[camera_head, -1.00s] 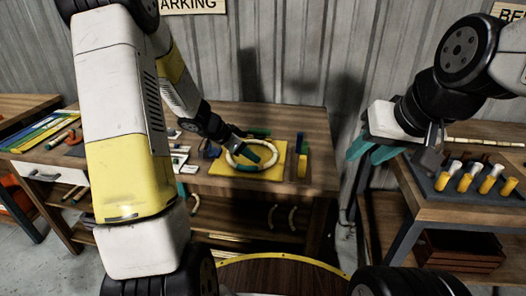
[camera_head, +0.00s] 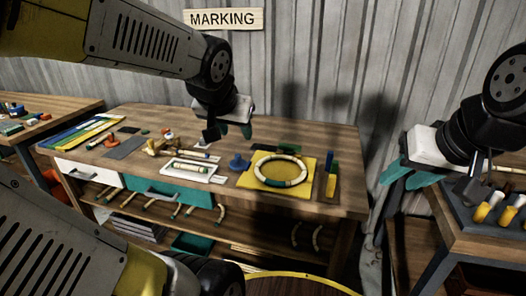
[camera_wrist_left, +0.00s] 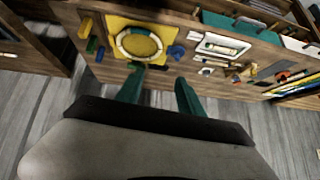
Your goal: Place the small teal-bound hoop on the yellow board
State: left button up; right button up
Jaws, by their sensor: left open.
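The small hoop (camera_head: 284,183), pale with dark teal bindings, lies flat on the yellow board (camera_head: 246,181) on the marking bench. In the left wrist view the hoop (camera_wrist_left: 119,42) also lies on the yellow board (camera_wrist_left: 113,23), with board showing inside its ring. My left gripper (camera_head: 234,131) is above the bench, behind and left of the board, clear of the hoop. Its teal fingers (camera_wrist_left: 158,90) are apart with nothing between them. My right gripper (camera_head: 405,176) hangs right of the bench, its teal fingers apart and empty.
A blue knob-like piece (camera_head: 238,163) stands left of the board; green and yellow blocks (camera_head: 331,180) stand right of it. A white tray (camera_head: 188,168) and small tools lie further left. A side table with yellow-handled tools (camera_head: 482,212) is at the right.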

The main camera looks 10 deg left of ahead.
pick_arm(q)
jog(key=s+d+g+h, duration=0.1)
jog(key=s+d+h, duration=0.1)
jog(key=s+d, duration=0.4)
jog(key=s+f, duration=0.1)
jog(key=s, duration=0.2)
jog(key=shift+s+d+g+h, duration=0.3)
jog(key=shift+s+g+h, duration=0.05)
jog(key=shift+g+h, duration=0.05)
